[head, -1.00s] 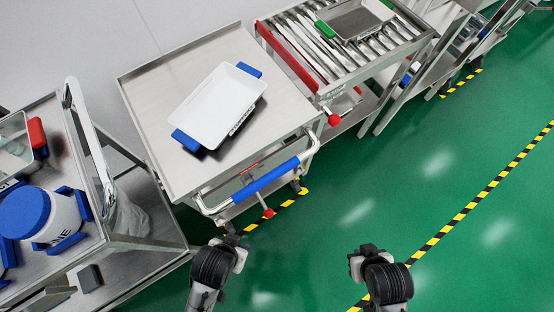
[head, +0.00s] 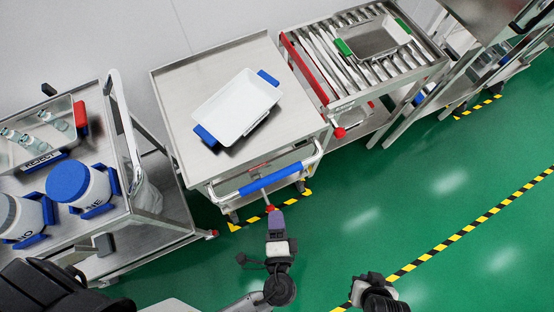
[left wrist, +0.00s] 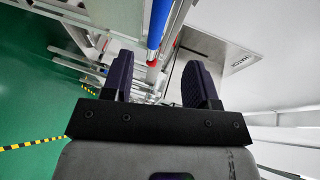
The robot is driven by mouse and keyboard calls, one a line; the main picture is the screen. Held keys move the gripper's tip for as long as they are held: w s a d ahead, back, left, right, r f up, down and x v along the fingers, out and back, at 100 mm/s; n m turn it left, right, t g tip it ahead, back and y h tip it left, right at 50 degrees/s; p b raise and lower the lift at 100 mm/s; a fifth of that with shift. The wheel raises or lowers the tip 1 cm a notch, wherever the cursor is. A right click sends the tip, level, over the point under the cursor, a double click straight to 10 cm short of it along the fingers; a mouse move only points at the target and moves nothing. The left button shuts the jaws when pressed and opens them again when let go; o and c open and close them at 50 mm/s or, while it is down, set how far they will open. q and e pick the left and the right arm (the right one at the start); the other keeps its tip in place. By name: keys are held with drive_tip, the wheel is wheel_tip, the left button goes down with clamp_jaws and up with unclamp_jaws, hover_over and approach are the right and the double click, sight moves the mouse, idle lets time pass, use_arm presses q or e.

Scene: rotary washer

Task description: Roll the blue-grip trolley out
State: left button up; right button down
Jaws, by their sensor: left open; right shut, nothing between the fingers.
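The blue-grip trolley (head: 176,92) stands by the wall in the head view, with a flat steel top. Its push bar with the blue grip (head: 270,181) faces me. A white tray (head: 236,105) with blue handles lies on top. My left gripper (head: 275,216) is open just below the blue grip, near a small red-tipped part under the bar. In the left wrist view, the blue grip (left wrist: 159,22) and red part (left wrist: 152,62) appear beyond the gap between the two fingers (left wrist: 158,80); contact cannot be told. My right gripper (head: 367,288) is shut and empty over the floor.
A roller table (head: 375,72) with a green-handled tray stands right of the trolley. A cart (head: 170,225) with blue-lidded jars and a reject tray stands left. Yellow-black tape marks the floor by the trolley. The green floor (head: 430,215) at right is clear.

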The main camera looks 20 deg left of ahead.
sight(275, 178)
use_arm(q)
drive_tip(key=b+x, duration=0.1)
drive_tip(key=x, duration=1.2)
drive_tip(key=shift+w+a+f+b, duration=0.1)
drive_tip(key=shift+w+b, duration=0.2)
drive_tip(key=shift+b, duration=0.1)
clamp_jaws()
